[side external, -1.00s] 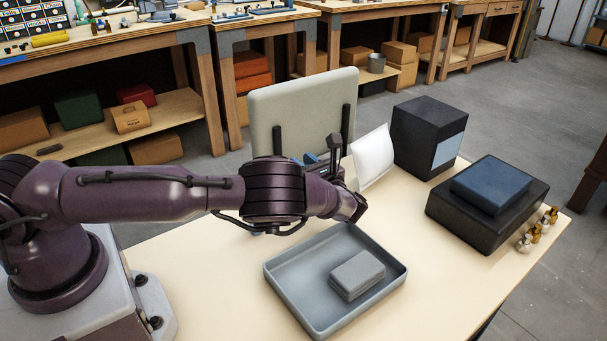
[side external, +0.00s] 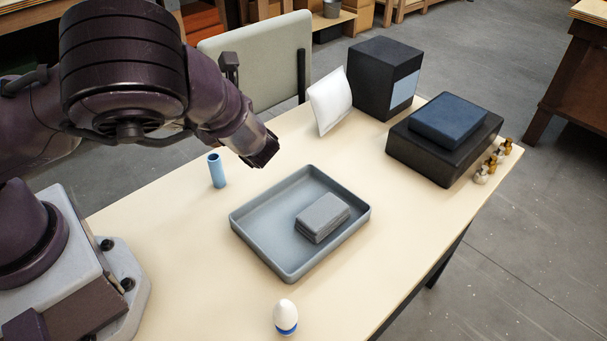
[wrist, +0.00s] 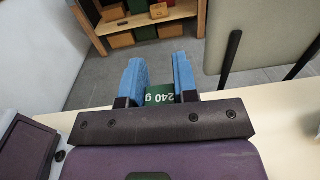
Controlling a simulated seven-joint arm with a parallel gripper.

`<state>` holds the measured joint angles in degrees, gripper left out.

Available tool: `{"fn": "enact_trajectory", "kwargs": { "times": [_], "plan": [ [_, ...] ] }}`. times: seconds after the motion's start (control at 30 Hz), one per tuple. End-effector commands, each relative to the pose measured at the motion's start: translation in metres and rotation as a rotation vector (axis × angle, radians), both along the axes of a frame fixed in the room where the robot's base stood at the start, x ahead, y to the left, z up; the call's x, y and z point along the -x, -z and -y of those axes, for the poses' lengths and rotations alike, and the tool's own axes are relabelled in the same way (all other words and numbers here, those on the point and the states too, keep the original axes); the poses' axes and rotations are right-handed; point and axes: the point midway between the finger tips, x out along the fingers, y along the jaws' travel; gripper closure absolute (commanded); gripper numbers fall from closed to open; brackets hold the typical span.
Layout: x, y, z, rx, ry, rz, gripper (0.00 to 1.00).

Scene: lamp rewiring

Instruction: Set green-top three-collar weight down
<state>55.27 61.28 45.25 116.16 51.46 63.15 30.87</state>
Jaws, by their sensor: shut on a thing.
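The weight (wrist: 160,97) shows in the wrist view as a small green face marked "240 g" between the two blue fingers. My gripper (wrist: 157,72) is shut on it, and the fingers point out past the table edge, with floor and a far shelf behind. The weight's collars and lower part are hidden. In the side external view my arm is at the upper left, and its fingers and the weight are hidden behind it. I cannot tell the weight's height above the table.
A grey tray (side external: 262,238) holds a grey block (side external: 322,217). A blue tube (side external: 217,171) stands left of it, and a white egg-shaped piece (side external: 286,317) stands in front. Black boxes (side external: 383,78) (side external: 430,155) and a white pad (side external: 330,101) are farther back. The front table is mostly bare.

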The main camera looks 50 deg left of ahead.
Motion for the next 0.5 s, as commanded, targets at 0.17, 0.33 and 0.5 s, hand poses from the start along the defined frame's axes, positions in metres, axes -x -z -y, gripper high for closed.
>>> {"fn": "enact_trajectory", "kwargs": {
  "times": [0.17, 0.33, 0.5],
  "plan": [
    [0.007, 0.001, -0.024, -0.002, -0.076, 0.000, 1.00],
    [0.042, 0.029, -0.051, -0.001, -0.261, -0.005, 1.00],
    [0.103, 0.063, -0.049, -0.002, -0.579, -0.006, 1.00]
  ]
}}
